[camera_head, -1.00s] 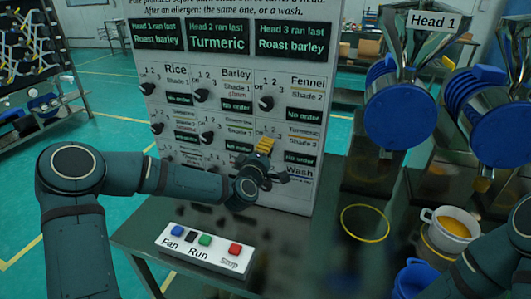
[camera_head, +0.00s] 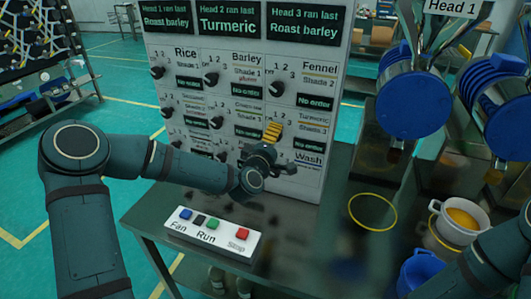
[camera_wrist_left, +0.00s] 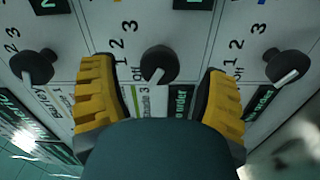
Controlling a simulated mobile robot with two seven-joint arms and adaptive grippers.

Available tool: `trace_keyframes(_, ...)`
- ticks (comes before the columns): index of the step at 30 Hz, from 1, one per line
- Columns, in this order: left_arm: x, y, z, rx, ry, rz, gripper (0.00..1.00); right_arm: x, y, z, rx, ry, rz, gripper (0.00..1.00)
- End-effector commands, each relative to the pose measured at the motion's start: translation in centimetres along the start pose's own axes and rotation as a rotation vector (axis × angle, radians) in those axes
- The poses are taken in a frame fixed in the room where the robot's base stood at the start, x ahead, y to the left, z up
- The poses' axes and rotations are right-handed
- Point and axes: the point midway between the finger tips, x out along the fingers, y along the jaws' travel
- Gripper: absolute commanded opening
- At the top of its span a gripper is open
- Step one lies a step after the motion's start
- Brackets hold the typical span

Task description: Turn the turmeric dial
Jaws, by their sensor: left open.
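The turmeric label (camera_head: 313,121), with "Shade 3" under it, is in the right column of the upright panel (camera_head: 345,45). In the head view, my left gripper (camera_head: 272,133) is in front of the spot left of that label, and its yellow fingers hide the dial there. In the left wrist view, my open left gripper (camera_wrist_left: 162,95) has one finger on each side of a black dial (camera_wrist_left: 160,63), with gaps visible. The dial's white pointer slants to the lower left, towards "Off". Its name label is partly hidden by the gripper. My right gripper is out of view.
Neighbouring dials stand close by, one left (camera_wrist_left: 38,66) and one right (camera_wrist_left: 284,64) in the wrist view. A button box (camera_head: 213,232) lies on the dark table below the panel. A white pot (camera_head: 460,215) with yellow contents and blue-capped machine heads (camera_head: 412,92) stand right.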

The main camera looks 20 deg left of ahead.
Motion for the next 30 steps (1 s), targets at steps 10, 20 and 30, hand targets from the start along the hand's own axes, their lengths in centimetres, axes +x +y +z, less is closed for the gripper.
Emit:
trace_keyframes(10,-7.0,0.0,0.0,0.003,-0.002,-0.001,0.75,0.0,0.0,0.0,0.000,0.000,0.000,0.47)
trace_keyframes(20,-9.8,0.1,0.0,0.001,-0.001,0.002,0.75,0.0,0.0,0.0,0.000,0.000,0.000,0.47)
trace_keyframes(30,-9.8,0.1,0.1,0.000,-0.001,0.001,0.75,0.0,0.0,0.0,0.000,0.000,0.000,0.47)
